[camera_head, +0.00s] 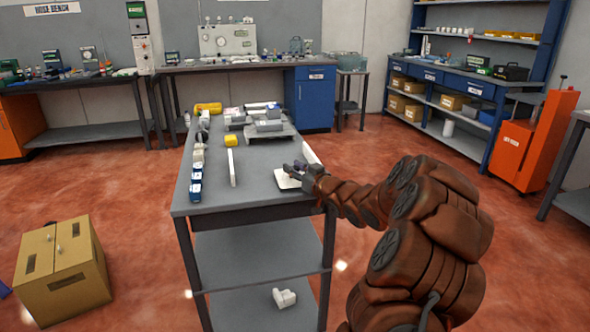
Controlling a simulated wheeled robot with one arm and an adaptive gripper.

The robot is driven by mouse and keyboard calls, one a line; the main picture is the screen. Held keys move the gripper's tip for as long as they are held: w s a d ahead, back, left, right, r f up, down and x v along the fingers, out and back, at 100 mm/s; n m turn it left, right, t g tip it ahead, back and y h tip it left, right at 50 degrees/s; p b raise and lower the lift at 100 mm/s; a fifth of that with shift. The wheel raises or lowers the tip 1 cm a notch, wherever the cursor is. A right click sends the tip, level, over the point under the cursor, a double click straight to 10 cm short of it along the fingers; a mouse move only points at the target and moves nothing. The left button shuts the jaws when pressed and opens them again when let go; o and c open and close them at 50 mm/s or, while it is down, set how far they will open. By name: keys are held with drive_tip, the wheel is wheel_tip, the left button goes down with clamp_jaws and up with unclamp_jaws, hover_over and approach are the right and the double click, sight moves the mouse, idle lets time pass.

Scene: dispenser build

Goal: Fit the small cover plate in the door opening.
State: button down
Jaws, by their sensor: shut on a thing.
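My gripper (296,169) is over the near right part of the grey workbench (258,183), at the end of my brown padded arm. It is shut on a small white plate (286,182) at its fingertips, which looks like the small cover plate. The fingers hide part of it, and I cannot tell whether it touches the bench. A thin white panel (231,167) stands on edge left of the gripper. Another white panel (311,156) is just behind the gripper at the right edge. I cannot make out which part holds the door opening.
Small white and blue parts (196,172) line the left edge of the bench. A yellow block (231,141) and a grey raised stand (269,132) with parts are farther back. A white fitting (284,297) lies on the lower shelf. Bare bench top lies between the panels.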

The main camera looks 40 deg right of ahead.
drive_tip(key=shift+f, duration=0.1)
drive_tip(key=c, duration=0.8)
unclamp_jaws()
drive_tip(key=shift+c, duration=0.2)
drive_tip(key=s, duration=1.2)
